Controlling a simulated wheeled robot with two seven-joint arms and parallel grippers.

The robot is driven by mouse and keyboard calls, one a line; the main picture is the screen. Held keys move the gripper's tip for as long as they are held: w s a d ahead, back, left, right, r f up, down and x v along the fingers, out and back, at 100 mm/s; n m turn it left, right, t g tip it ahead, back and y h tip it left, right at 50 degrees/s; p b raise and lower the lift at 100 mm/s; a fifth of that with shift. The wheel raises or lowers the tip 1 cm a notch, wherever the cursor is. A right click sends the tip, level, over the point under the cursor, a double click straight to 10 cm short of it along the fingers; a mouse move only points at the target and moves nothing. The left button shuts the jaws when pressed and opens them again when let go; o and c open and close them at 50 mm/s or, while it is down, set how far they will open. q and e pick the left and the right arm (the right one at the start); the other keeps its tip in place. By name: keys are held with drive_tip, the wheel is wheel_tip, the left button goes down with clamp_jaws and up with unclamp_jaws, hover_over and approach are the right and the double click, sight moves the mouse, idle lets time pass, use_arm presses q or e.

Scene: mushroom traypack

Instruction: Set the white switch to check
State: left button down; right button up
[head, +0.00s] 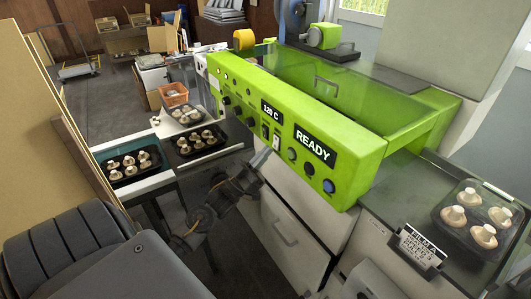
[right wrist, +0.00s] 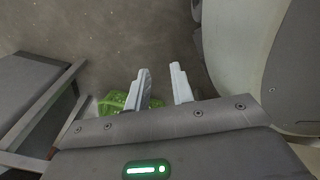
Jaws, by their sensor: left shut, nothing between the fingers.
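The white switch (head: 266,132) sits on the front panel of the green machine (head: 240,100), below the "120 C" display (head: 271,110). It is small here, and I cannot read its setting. My left gripper (head: 262,157) is shut and empty, just below the panel near the switch; whether it touches the panel is unclear. My right gripper (right wrist: 161,84) shows only in the right wrist view, with its two pale fingers apart and nothing between them, above the floor.
A "READY" display (head: 315,146) and round buttons are right of the switch. Trays of mushrooms stand at left, such as one dark tray (head: 110,180), and a wrapped tray (head: 449,229) lies at right. A green crate (right wrist: 112,103) shows low in the right wrist view.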

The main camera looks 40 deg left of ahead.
use_arm(q)
drive_tip(key=shift+w+d, duration=0.1)
drive_tip(key=shift+w, duration=0.25)
use_arm(e)
drive_tip(key=shift+s, duration=0.15)
use_arm(q)
drive_tip(key=shift+f, duration=0.1)
use_arm(e)
drive_tip(key=shift+d+f, duration=0.1)
